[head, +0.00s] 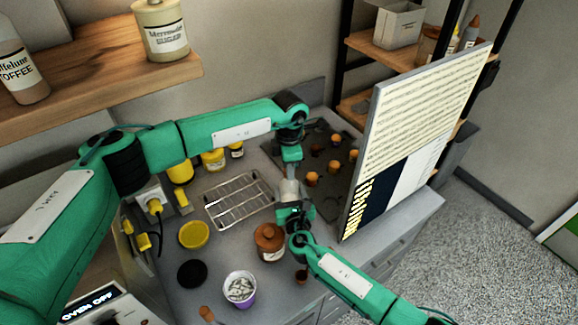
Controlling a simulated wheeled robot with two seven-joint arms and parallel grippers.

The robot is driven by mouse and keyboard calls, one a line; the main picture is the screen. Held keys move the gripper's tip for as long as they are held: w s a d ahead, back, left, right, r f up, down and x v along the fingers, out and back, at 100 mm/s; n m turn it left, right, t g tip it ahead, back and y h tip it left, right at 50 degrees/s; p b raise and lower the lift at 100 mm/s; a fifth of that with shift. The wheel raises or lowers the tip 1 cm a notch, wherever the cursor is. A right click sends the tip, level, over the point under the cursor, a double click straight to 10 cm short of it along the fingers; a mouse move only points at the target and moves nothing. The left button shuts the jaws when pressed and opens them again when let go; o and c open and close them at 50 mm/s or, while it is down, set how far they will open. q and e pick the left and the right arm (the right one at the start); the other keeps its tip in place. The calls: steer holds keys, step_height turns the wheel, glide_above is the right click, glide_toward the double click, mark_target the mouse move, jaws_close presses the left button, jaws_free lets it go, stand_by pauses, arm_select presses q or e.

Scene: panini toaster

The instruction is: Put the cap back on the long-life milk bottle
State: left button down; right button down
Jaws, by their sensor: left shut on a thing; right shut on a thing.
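My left arm comes in from the left and bends down at the middle, with its gripper (290,180) over the counter behind the brown-lidded jar. My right arm comes in from the lower right, and its gripper (294,215) meets the left one there. A pale grey shape shows where they meet; I cannot tell whether it is the milk bottle or part of a gripper. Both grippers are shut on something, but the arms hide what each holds. I cannot clearly make out the bottle or its cap.
A brown-lidded jar (270,241) stands close left of the grippers. A wire rack (238,200), yellow lid (194,234), black disc (192,274) and purple-white cup (239,289) lie further left. A large panel (415,125) stands right. Several orange-brown pieces lie behind.

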arm_select(q)
steer(key=m, duration=0.3)
steer(key=shift+w+a, duration=0.1)
steer(key=c, duration=1)
jaws_free()
steer(key=shift+c, duration=0.2)
step_height(320, 180, up, 12)
arm_select(e)
steer(key=shift+c, duration=2.1)
jaws_free()
